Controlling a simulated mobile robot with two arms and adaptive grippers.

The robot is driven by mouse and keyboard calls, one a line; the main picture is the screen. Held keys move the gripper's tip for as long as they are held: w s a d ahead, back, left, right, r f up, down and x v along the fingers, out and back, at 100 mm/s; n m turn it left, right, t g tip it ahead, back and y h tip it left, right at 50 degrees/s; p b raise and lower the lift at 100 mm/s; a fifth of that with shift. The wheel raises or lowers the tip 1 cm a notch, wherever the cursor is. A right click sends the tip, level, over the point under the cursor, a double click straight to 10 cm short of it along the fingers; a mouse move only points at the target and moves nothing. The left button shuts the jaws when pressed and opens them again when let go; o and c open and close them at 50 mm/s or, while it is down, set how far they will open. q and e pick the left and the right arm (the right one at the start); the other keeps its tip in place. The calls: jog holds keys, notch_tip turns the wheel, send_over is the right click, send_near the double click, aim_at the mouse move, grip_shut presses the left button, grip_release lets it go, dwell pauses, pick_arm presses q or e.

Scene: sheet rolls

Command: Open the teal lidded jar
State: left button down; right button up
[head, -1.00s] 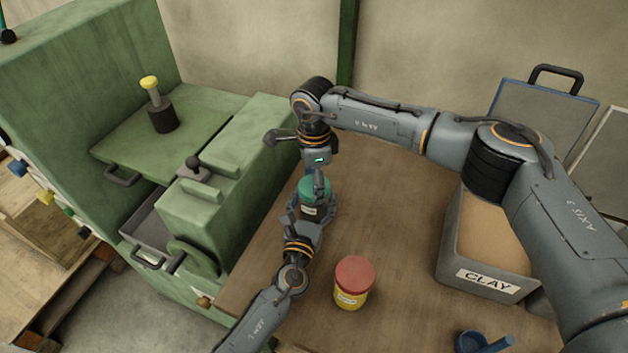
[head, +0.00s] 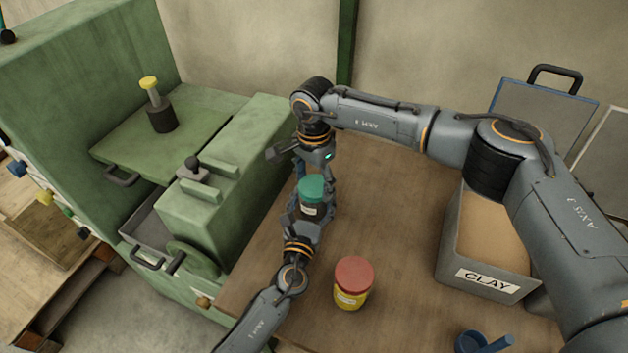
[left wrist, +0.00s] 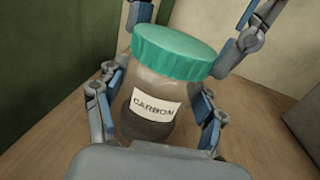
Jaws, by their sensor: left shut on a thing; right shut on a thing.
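The teal lidded jar (head: 311,208) stands at the left part of the brown table. Its clear body bears a white CARBON label (left wrist: 155,106) in the left wrist view, with dark contents below. The teal lid (head: 311,187) sits on top of the jar; it also shows in the left wrist view (left wrist: 178,52). My left gripper (head: 309,213) is shut on the jar body, its fingers on both sides (left wrist: 158,112). My right gripper (head: 314,184) comes from above and is shut on the lid, with fingers at opposite sides of it.
A yellow jar with a red lid (head: 353,283) stands to the right of my left arm. A grey CLAY box (head: 488,281) and a blue scoop (head: 485,342) are further right. A green machine (head: 225,200) borders the table's left side.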

aim_at(314, 185)
jog(key=shift+r, duration=0.2)
jog(key=shift+r, duration=0.9)
jog(key=shift+r, duration=2)
pick_arm(q)
jog(key=shift+c, duration=0.4)
grip_release()
jog(key=shift+s, duration=0.15)
